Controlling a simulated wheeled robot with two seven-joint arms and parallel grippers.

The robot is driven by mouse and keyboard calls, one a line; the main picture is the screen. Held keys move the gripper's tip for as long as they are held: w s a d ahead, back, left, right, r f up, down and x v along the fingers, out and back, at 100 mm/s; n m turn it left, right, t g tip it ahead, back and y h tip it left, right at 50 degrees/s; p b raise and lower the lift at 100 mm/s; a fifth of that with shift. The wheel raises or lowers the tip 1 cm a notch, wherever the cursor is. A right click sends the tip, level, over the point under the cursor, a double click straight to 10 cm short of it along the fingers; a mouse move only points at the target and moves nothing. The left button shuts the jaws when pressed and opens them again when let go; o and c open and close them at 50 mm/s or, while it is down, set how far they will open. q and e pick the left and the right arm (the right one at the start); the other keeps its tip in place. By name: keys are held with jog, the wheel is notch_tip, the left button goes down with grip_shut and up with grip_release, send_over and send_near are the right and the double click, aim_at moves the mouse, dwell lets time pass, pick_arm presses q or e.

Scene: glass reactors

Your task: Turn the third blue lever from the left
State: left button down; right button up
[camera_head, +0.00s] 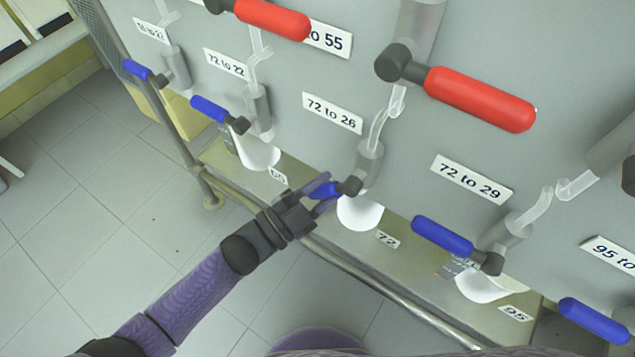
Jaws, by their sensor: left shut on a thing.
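Several blue levers run in a slanting row along the grey panel. The first blue lever (137,70) and the second blue lever (208,108) are at the left. The third blue lever (329,189) is below the "72 to 26" label, above a white bowl. My left gripper (321,194) is shut on this third lever, with one finger on either side of its handle. The lever points left from its dark pivot, and the fingers hide part of it. The fourth blue lever (442,236) and fifth blue lever (594,320) are at the right. My right gripper is not in view.
Red levers (480,99) stick out from the panel above the blue row. White bowls (361,213) stand on a ledge below the outlets. A metal rail (375,280) runs along the front. Open tiled floor (90,210) lies to the left.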

pick_arm(q)
jog(key=d+n+t, duration=0.1)
jog(key=n, duration=0.2)
jog(key=s+d+f+n+t+b, duration=0.1)
jog(key=n+t, duration=0.1)
jog(key=n, duration=0.1)
jog(key=s+d+n+t+y+b, duration=0.1)
jog(key=n, duration=0.2)
jog(key=shift+s+d+f, duration=0.15)
jog(key=shift+s+f, duration=0.1)
jog(key=shift+f, duration=0.05)
